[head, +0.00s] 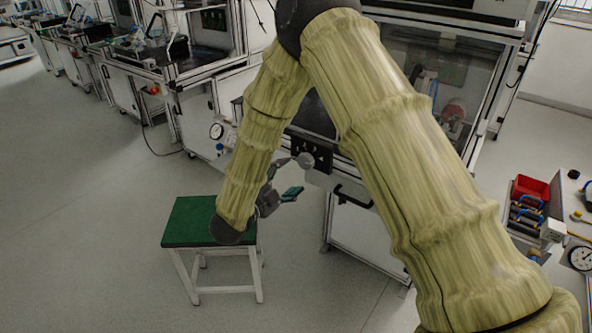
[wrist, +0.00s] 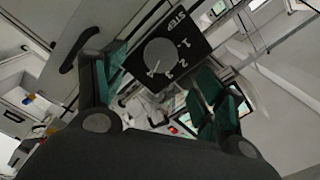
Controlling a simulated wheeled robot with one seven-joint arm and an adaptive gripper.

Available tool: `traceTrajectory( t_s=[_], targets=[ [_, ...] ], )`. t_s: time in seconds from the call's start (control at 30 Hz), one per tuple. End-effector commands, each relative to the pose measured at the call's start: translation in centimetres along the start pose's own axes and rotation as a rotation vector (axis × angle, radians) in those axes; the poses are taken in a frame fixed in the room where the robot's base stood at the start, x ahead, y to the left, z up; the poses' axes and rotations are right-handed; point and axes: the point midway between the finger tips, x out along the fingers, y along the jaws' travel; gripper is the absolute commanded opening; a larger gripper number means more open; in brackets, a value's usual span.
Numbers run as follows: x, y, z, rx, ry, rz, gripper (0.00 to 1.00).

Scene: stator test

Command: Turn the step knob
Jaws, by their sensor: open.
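The step knob (wrist: 160,54) is a grey round dial on a black panel (wrist: 187,33) marked STEP and with numerals, tilted in the wrist view. A short white pointer mark shows near the dial's lower left edge. My gripper (wrist: 163,82) is open, with green-padded fingers left and right of the dial in that view. I see no finger touching the knob; the exact gap cannot be told. In the head view, my gripper (head: 298,177) is in front of the same panel (head: 322,157), on the front of a workstation.
A red bin (head: 531,188) and tools are at far right. Floor at left is clear.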

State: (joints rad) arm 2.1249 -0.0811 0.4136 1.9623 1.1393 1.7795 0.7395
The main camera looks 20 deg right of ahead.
Motion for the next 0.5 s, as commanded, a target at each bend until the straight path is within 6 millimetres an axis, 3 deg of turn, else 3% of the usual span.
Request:
traceTrajectory(
  t_s=[0.2,0.5],
  targets=[
    [-3.2,0.1,0.0,0.0,-0.001,0.001,0.71],
    [-4.6,0.1,0.0,0.0,0.001,0.001,0.71]
  ],
)
